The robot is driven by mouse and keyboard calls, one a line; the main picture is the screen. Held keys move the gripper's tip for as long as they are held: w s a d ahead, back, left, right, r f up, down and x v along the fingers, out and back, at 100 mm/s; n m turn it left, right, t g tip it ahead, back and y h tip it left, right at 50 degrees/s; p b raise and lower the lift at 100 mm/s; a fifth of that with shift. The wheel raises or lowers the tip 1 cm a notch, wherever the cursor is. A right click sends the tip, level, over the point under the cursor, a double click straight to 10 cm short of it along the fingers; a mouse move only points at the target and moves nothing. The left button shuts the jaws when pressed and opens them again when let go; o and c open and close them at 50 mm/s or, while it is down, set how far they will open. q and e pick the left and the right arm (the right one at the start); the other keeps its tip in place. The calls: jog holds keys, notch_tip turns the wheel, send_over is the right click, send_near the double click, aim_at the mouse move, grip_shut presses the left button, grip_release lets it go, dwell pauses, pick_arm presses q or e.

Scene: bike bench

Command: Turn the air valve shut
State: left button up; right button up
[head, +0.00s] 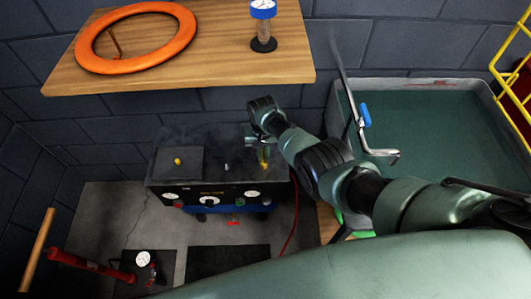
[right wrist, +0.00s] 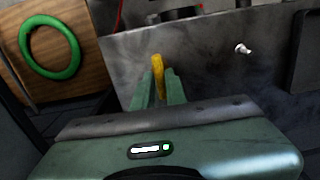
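The yellow valve handle (head: 264,158) stands up on the top right of the black compressor box. My right gripper (head: 257,147) reaches it from the upper right in the head view. In the right wrist view the yellow handle (right wrist: 158,76) stands between the two green fingers of my right gripper (right wrist: 159,86). The fingers are close against its sides, and its tip shows above them. The base of the handle is hidden. My left gripper is not in view.
The compressor (head: 205,190) has front gauges, a yellow knob (head: 178,161) on top and a red lever (head: 233,223) below. A red hose (head: 293,215) hangs at its right. A wooden shelf (head: 215,60) overhangs behind; a grey basin (head: 440,85) stands right.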

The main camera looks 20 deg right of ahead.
aim_at(264, 156)
jog(key=o, duration=0.3)
jog(key=shift+d, duration=0.1)
notch_tip(264, 156, up, 7)
jog(key=p, duration=0.3)
jog(key=shift+f, duration=0.1)
jog(key=shift+r+p, duration=0.3)
jog(key=shift+r, duration=0.3)
jog(key=shift+f, duration=0.1)
